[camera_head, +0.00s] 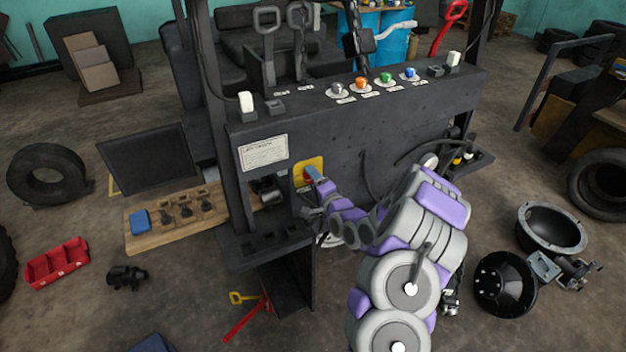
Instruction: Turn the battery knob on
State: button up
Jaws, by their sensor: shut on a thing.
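The forklift's dark front panel (345,140) stands in the middle of the camera_head view. A yellow plate (303,166) is mounted low on it, left of centre, below a white label. A red knob shows only partly at the plate, largely covered by my gripper (312,176). My gripper reaches in from the lower right and its blue-grey fingertips are shut on the knob. The knob's exact angle cannot be told, as the fingers hide most of it.
Coloured buttons (386,79) and levers line the panel's top ledge. A wooden board (160,240) with small parts lies left. A red bin (57,263), tires and black round housings (505,284) lie on the floor. A dark ledge juts out below the plate.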

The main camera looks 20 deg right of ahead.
jog(key=shift+f, duration=0.15)
dwell(0.3)
jog(key=o, duration=1)
jog(key=shift+d, duration=0.3)
jog(key=shift+o, duration=0.2)
jog(key=shift+s+a, duration=0.1)
jog(key=s+p, duration=0.5)
jog(key=s, duration=1.2)
jog(key=shift+d, duration=0.45)
jog(key=shift+s, duration=0.1)
